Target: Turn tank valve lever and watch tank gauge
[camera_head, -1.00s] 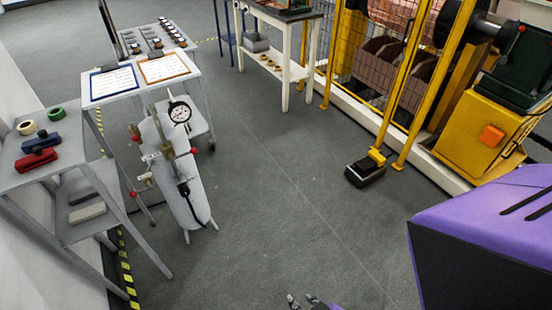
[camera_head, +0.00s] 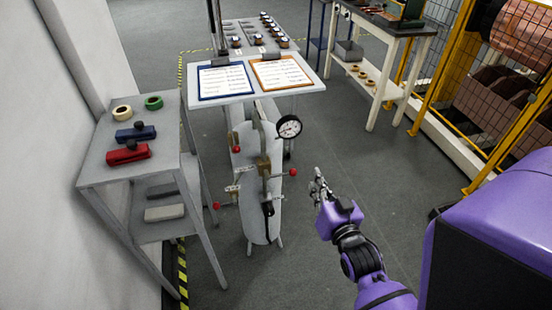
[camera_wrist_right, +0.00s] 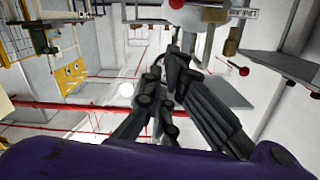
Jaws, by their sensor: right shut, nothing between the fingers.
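The pale grey tank (camera_head: 262,215) stands upright on thin legs near the middle of the head view. The round white tank gauge (camera_head: 289,127) with a black rim is at its upper right; its needle is too small to read. Brass and grey fittings on the tank front carry rods with red ball knobs, one pointing right (camera_head: 293,171) and others left (camera_head: 216,205). I cannot tell which is the valve lever. My right gripper (camera_head: 319,184) is shut and empty, right of the tank and apart from the right knob. In the wrist view its fingers (camera_wrist_right: 166,72) are together, with a red knob (camera_wrist_right: 244,71) beyond them.
Behind the tank is a stand with a blue clipboard (camera_head: 224,97) and an orange clipboard (camera_head: 253,62). A grey side table (camera_head: 98,166) with tape rolls and red and blue tools stands at left. A workbench (camera_head: 374,107) and yellow fencing are at right. The floor between is clear.

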